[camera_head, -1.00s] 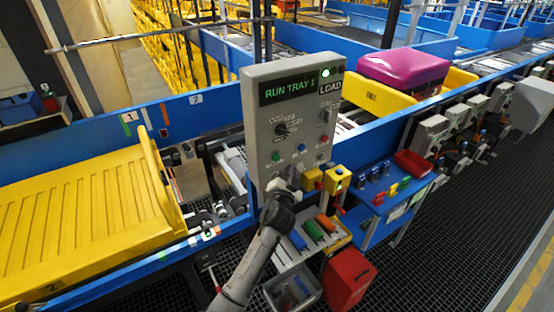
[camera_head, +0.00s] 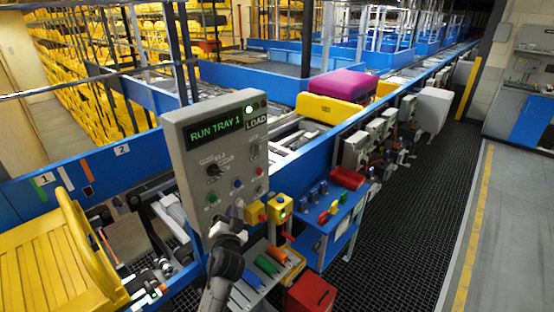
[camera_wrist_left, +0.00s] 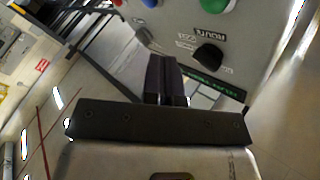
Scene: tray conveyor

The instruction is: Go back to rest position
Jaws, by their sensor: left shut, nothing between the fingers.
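My left gripper (camera_head: 232,226) is at the lower edge of the grey control panel (camera_head: 200,138) in the head view. In the left wrist view its two dark fingers (camera_wrist_left: 166,80) are together with nothing between them, and the panel face (camera_wrist_left: 235,30) with a black knob fills the upper right. I cannot tell whether the fingers touch the panel. My right gripper is not in view.
A yellow tray (camera_head: 45,262) lies on the conveyor at left. A magenta case (camera_head: 342,84) sits by another yellow tray (camera_head: 328,110) farther back. A blue shelf (camera_head: 343,216) and a red bin (camera_head: 311,294) stand right of my arm. The dark grated floor (camera_head: 430,185) is clear.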

